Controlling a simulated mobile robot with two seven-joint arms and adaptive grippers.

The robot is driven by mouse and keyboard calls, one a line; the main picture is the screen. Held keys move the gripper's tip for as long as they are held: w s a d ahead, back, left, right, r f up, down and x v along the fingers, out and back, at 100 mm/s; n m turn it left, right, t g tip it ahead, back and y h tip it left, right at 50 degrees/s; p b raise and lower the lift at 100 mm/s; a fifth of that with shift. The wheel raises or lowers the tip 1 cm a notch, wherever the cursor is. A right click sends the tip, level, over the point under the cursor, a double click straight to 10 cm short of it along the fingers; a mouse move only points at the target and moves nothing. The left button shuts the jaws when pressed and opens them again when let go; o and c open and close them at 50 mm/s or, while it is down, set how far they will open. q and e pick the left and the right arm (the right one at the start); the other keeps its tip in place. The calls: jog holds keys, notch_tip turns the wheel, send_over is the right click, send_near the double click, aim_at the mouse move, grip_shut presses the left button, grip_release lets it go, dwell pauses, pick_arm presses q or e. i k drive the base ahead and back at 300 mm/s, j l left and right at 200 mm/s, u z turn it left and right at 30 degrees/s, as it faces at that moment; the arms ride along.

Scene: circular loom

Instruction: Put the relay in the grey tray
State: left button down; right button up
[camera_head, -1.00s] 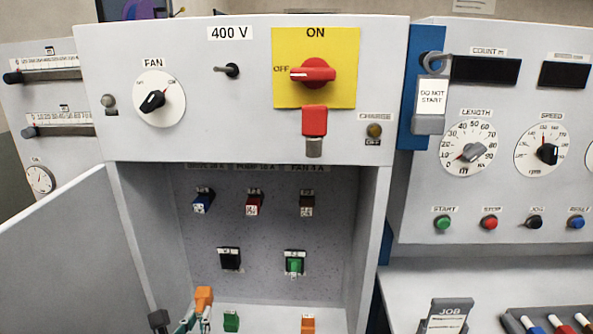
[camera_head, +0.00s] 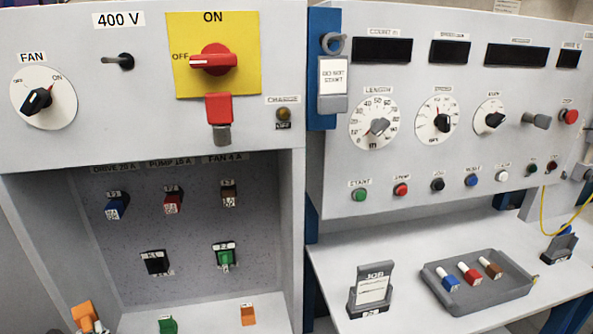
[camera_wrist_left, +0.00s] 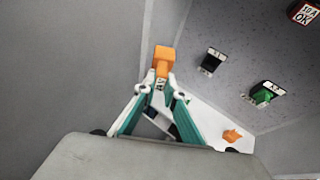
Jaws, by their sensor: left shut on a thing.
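The orange relay (camera_head: 84,314) is at the lower left of the head view, at the mouth of the open cabinet. In the left wrist view, my left gripper (camera_wrist_left: 160,84) is shut on the orange relay (camera_wrist_left: 163,60), which stands up from the fingertips. The relay is clear of the cabinet's back panel. The grey tray (camera_head: 497,294) lies on the desk at the lower right, far from the gripper. Blue, red and brown fuses lie in it, with bare floor around them. My right gripper is not in view.
The cabinet's back panel holds several fuses, a black socket K1 (camera_head: 157,262) and a green relay (camera_head: 225,257). A green piece (camera_head: 167,325) and an orange piece (camera_head: 248,314) are on its floor. A JOB card holder (camera_head: 371,290) stands left of the tray.

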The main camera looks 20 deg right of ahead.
aim_at(486, 295)
jog(key=k+l, duration=0.1)
jog(key=l, duration=0.2)
jog(key=k+l, duration=0.15)
jog(key=l, duration=0.2)
jog(key=k+l, duration=0.1)
jog(key=l, duration=0.2)
jog(key=k+l, duration=0.15)
jog(key=l, duration=0.2)
jog(key=l+z, duration=0.2)
jog(key=z, duration=0.2)
jog(key=k+l+z, duration=0.1)
jog(key=z, duration=0.3)
jog(key=l+z, duration=0.1)
jog(key=z, duration=0.3)
